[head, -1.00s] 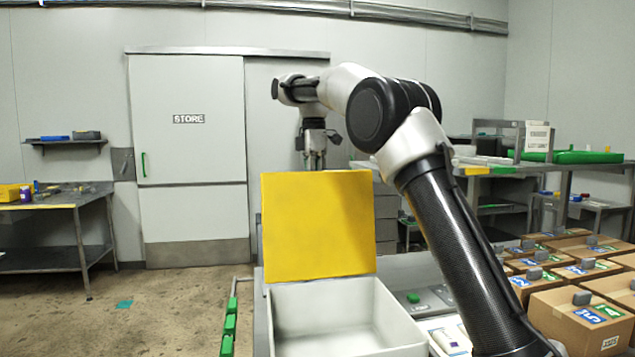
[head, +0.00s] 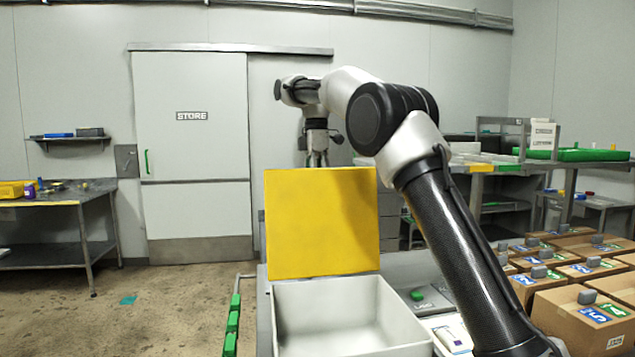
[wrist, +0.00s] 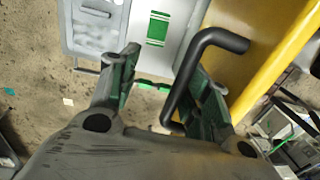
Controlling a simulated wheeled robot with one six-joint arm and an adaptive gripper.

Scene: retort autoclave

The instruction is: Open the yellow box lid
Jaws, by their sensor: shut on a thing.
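The yellow lid (head: 320,222) stands about upright at the back edge of the white box (head: 345,305), whose inside is open to view and looks empty. My gripper (head: 317,158) is behind the lid's top edge, its fingertips partly hidden by the lid. In the wrist view, my gripper (wrist: 168,75) is shut on the lid's black handle (wrist: 183,85), a bent bar that lies against the right finger. The yellow lid's edge (wrist: 275,60) runs along the right there.
Cardboard boxes (head: 575,320) stand at the right, near my arm. A grey shelf unit with a green tray (head: 580,155) is behind them. A workbench (head: 60,205) is at the far left. Green blocks (head: 233,320) line a rail left of the box.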

